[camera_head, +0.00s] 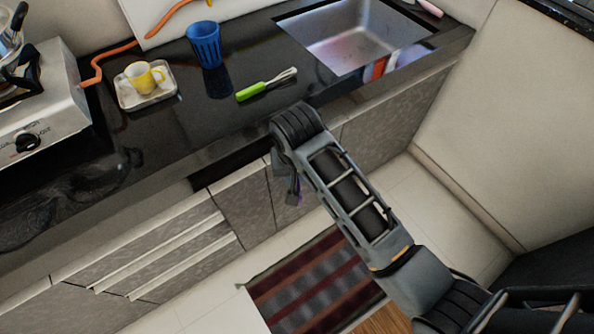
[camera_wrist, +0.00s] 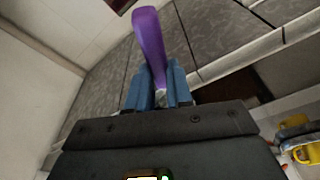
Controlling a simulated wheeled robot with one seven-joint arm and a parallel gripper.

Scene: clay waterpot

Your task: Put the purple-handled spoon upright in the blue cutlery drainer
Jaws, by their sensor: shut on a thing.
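The purple-handled spoon (camera_wrist: 150,40) is between the blue fingers of my gripper (camera_wrist: 157,82) in the wrist view. Its purple handle sticks out past the fingertips; the rest of it is hidden at the gripper. The blue cutlery drainer (camera_head: 205,46) stands upright on the black counter in the head view, left of the sink, and looks empty from here. In the head view my arm reaches the counter's front edge, right of and nearer than the drainer. My gripper is mostly hidden there, low in front of the cabinets.
A green-handled utensil (camera_head: 266,86) lies on the counter (camera_head: 200,115) between the drainer and my arm. A yellow mug (camera_head: 140,77) stands on a small tray (camera_head: 163,95) left of the drainer. The sink (camera_head: 350,35) is at the right, the stove (camera_head: 40,110) at the far left.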

